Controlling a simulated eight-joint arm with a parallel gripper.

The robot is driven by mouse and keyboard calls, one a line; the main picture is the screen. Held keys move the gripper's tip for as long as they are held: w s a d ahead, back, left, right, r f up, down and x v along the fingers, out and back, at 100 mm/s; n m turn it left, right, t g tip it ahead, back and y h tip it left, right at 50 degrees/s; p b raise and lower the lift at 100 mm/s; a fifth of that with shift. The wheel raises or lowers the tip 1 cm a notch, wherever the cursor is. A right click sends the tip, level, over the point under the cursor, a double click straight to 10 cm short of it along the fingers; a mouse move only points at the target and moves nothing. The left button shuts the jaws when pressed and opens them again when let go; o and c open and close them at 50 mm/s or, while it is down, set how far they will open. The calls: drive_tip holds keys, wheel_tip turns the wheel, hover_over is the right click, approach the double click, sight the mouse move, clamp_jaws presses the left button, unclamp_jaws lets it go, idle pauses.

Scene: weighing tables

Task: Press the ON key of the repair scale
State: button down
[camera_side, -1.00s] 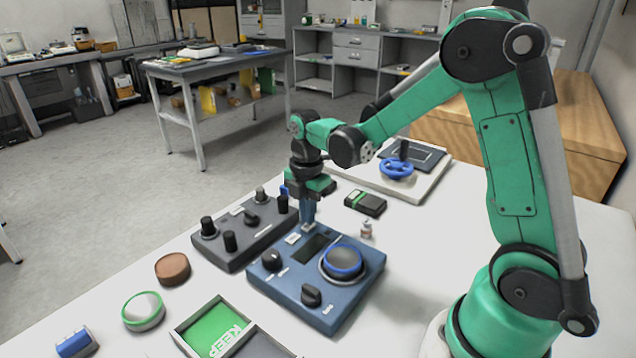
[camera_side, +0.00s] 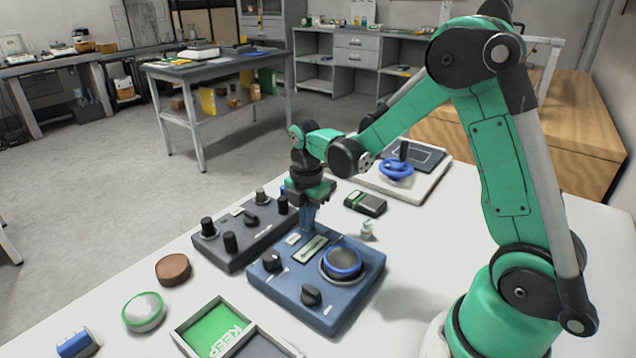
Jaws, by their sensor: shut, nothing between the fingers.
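The blue box with a display and a round blue-rimmed pan, which looks like the repair scale (camera_side: 348,305), sits on the white table. Its display (camera_side: 310,249) is pale and looks lit. Two black knobs and a small white label show on its top face. My gripper (camera_side: 308,230) is shut and empty, pointing down at the back edge of the box, just behind the display. The fingertips are at or very near the top face; I cannot tell whether they touch. The ON key is not clearly visible and may be hidden by the fingers.
A grey box with several black knobs (camera_side: 237,261) stands close on the left. A small bottle (camera_side: 367,231) and a black-green device (camera_side: 365,203) are behind right. A green KEEP tray (camera_side: 177,336), a brown disc (camera_side: 173,269) and a green-rimmed disc (camera_side: 144,311) lie front left.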

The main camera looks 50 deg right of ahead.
wheel_tip(320, 180, up, 8)
idle(0.6)
idle(0.5)
drive_tip(key=s+a+r+m+t, duration=0.2)
drive_tip(key=s+a+m+t, duration=0.5)
drive_tip(key=m, duration=1.1)
drive_tip(key=shift+s+r, duration=0.3)
drive_tip(key=shift+r, duration=0.05)
